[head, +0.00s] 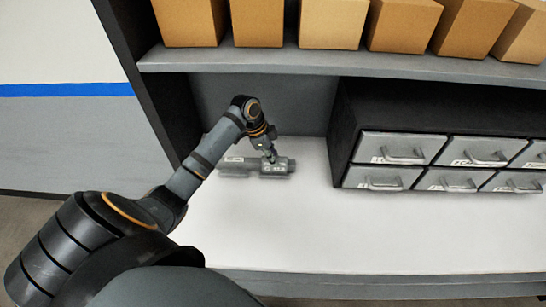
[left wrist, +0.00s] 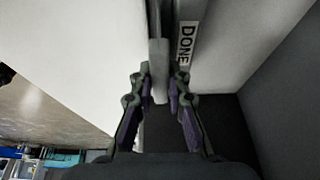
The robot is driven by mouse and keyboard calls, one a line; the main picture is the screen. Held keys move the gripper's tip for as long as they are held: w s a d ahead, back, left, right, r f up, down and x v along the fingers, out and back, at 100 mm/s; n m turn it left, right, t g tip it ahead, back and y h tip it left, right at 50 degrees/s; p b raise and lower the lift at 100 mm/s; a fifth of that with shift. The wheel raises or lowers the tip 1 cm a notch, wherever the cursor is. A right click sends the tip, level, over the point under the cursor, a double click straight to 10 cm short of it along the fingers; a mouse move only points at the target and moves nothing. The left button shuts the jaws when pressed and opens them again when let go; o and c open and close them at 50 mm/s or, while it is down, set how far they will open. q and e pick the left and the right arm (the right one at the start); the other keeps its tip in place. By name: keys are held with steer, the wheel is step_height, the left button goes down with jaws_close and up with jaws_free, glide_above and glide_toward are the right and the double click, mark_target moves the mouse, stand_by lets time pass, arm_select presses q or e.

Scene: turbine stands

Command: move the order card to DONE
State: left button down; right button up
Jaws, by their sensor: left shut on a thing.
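The order card (head: 279,168) is a small grey plate with partly legible white lettering, low over the white worktop. My left gripper (head: 270,156) reaches it from above and is shut on it. In the left wrist view the card (left wrist: 158,60) is a narrow light grey strip seen edge-on between the fingertips (left wrist: 159,84). Beside it runs a grey holder with a white DONE label (left wrist: 186,42). The holder (head: 236,168) also shows left of the card in the head view. I cannot tell whether the card rests in the holder. My right gripper is not in view.
A dark cabinet with several grey drawers (head: 390,178) stands to the right on the worktop (head: 300,235). A shelf (head: 350,64) with several cardboard boxes (head: 333,22) runs above. A dark upright panel (head: 135,75) bounds the left. The front worktop is clear.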

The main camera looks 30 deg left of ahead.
arm_select(q)
steer(key=shift+s+f, duration=0.4)
steer(key=shift+f, duration=0.3)
steer(key=shift+w+f, duration=0.1)
steer(key=shift+f, duration=0.15)
steer(key=c, duration=1.6)
jaws_free()
steer(key=o, duration=0.3)
steer(key=shift+w, duration=0.25)
steer(key=shift+o, duration=0.2)
steer(key=shift+r, duration=0.2)
